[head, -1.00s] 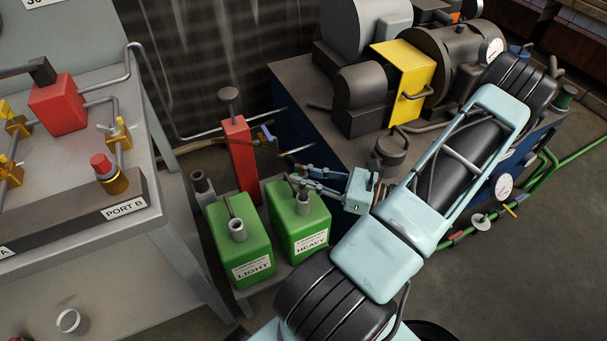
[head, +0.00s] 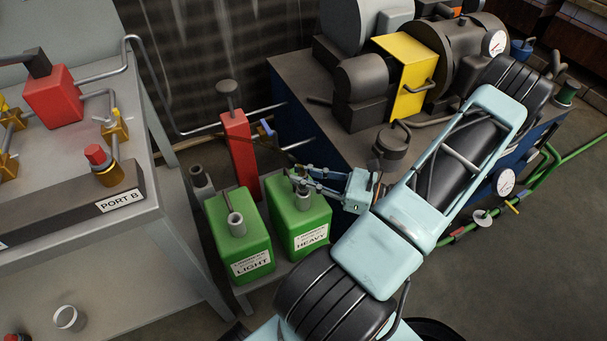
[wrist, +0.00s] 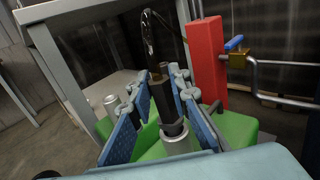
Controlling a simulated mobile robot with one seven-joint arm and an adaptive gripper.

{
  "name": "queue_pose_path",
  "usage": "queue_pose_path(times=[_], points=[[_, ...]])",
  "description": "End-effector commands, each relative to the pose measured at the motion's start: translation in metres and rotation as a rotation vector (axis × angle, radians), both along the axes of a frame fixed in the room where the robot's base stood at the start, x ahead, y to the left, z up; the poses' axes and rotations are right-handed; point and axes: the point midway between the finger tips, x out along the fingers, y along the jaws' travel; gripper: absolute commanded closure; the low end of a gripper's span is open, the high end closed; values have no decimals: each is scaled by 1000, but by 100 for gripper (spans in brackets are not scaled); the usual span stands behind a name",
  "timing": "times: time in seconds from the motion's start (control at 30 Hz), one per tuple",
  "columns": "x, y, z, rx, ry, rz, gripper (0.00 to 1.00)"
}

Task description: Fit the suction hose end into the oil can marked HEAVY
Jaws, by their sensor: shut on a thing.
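The green oil can marked HEAVY (head: 314,224) stands upright beside the green can marked LIGHT (head: 244,248). Each has a grey neck on top. My gripper (head: 303,178) is over the HEAVY can's neck (head: 303,200). In the wrist view, the blue fingers are shut on the dark suction hose end (wrist: 163,100), with a thin black hose rising behind it. Its lower tip meets the mouth of the grey neck (wrist: 181,142). I cannot tell how far inside it is. The fingers partly hide the can top.
A red post (head: 238,155) with a blue-handled valve (head: 267,130) stands close behind the cans. The PORT B bench (head: 170,225) is at left. The pump unit with its yellow guard (head: 405,75) is at back right.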

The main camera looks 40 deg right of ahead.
Motion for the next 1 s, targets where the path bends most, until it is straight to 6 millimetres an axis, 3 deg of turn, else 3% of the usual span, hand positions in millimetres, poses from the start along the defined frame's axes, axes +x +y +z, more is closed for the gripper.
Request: queue_pose_path(times=[0.33,0.37,0.53,0.87,1.0], points=[[0,0,-9,1,-1,0,100],[0,0,-9,0,-1,0,82],[0,0,-8,-1,-1,0,63],[-2,-2,-9,-1,0,-1,62],[-15,-10,-10,-4,1,-3,62]])
